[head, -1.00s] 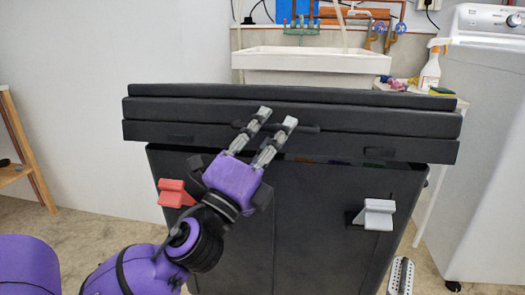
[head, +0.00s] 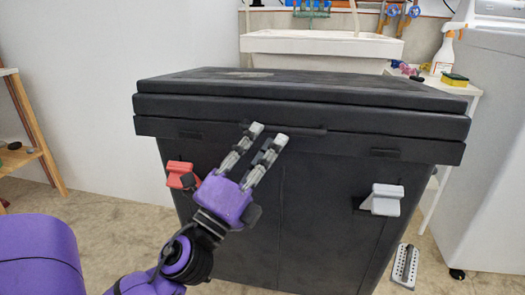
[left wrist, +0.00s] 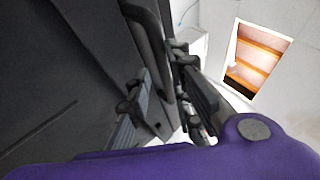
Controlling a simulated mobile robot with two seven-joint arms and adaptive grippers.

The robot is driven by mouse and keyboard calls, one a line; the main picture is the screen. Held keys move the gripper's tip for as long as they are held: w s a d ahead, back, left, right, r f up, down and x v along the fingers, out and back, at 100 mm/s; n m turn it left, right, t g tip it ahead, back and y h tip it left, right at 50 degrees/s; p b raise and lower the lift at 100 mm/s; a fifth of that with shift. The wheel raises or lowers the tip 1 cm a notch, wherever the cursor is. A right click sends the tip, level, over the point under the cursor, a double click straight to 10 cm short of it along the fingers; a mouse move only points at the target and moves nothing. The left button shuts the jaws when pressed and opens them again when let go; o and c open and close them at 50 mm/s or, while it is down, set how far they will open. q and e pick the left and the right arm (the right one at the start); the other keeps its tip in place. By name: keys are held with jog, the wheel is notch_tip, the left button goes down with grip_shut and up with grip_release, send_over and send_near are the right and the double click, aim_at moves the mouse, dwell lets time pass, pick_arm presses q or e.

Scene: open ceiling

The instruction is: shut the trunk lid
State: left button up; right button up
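The black trunk (head: 330,215) stands in front of me. Its lid (head: 350,90) lies down across the body in the head view, with no gap visible along the front. A dark bar handle (head: 302,131) runs along the lid's front edge; it also shows in the left wrist view (left wrist: 148,35). My left gripper (head: 268,133) is open, its two grey fingers apart at the handle's left part. In the left wrist view the fingers (left wrist: 165,95) lie on either side of the handle's end; contact cannot be told. My right gripper is not in view.
A red latch (head: 181,175) and a light grey latch (head: 383,200) sit on the trunk's front. Behind are a white sink (head: 320,48) and a side table with a spray bottle (head: 447,50). A white washer (head: 500,150) stands right, a wooden shelf (head: 30,140) left.

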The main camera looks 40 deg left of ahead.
pick_arm(q)
jog(key=shift+s+f, duration=0.25)
jog(key=shift+f, duration=0.2)
